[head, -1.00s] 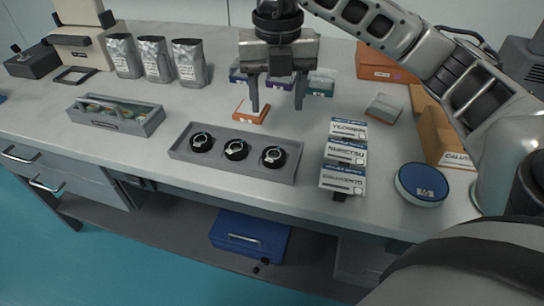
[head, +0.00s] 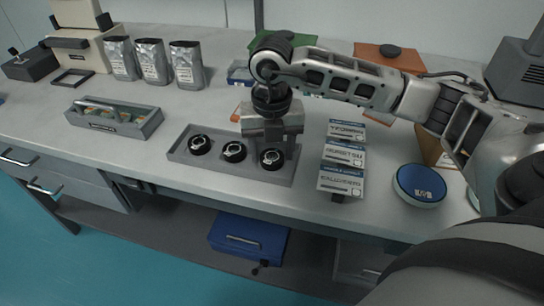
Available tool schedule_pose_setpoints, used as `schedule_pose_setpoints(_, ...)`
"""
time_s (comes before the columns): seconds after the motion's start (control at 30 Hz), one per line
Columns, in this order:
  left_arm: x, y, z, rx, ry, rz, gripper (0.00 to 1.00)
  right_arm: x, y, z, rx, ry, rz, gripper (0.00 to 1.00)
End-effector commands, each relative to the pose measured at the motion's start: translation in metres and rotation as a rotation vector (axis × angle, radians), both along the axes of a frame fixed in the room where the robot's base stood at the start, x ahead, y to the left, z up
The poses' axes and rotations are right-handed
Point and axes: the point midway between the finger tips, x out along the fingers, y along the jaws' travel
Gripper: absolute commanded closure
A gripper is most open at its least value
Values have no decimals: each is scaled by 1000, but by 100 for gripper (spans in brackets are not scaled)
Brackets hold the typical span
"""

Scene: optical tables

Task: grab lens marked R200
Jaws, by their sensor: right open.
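Three round black lenses sit in a row in a grey tray (head: 225,174) near the table's front edge: the left lens (head: 200,144), the middle lens (head: 234,152) and the right lens (head: 271,159). Their markings are too small to read, so I cannot tell which is R200. My right gripper (head: 272,150) is open and down at the right lens, its fingers around or just behind it. I cannot see whether the fingers touch it. My left gripper is not in view.
Three stacked labelled boxes (head: 342,155) stand right of the tray, with a round blue-topped tin (head: 420,184) beyond. A grey box with a handle (head: 114,117) lies to the left. Silver pouches (head: 186,65) stand behind. My right arm covers the back right.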

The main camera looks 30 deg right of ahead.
Motion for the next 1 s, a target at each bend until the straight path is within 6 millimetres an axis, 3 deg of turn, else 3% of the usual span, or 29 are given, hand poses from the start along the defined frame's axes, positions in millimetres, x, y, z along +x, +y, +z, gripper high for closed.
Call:
schedule_pose_setpoints(0.17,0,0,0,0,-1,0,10,0,0,0,0,0,0,47)
schedule_pose_setpoints(0.27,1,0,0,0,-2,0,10,0,0,0,0,0,0,75)
schedule_pose_setpoints(0.3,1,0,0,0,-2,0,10,0,0,0,0,0,0,78)
schedule_pose_setpoints(0.67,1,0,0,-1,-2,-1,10,0,0,4,1,-2,0,79)
schedule_pose_setpoints(0.9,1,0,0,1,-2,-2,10,1,0,32,1,-5,1,79)
schedule_pose_setpoints(1.0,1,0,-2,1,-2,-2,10,-7,14,50,3,-6,6,79)
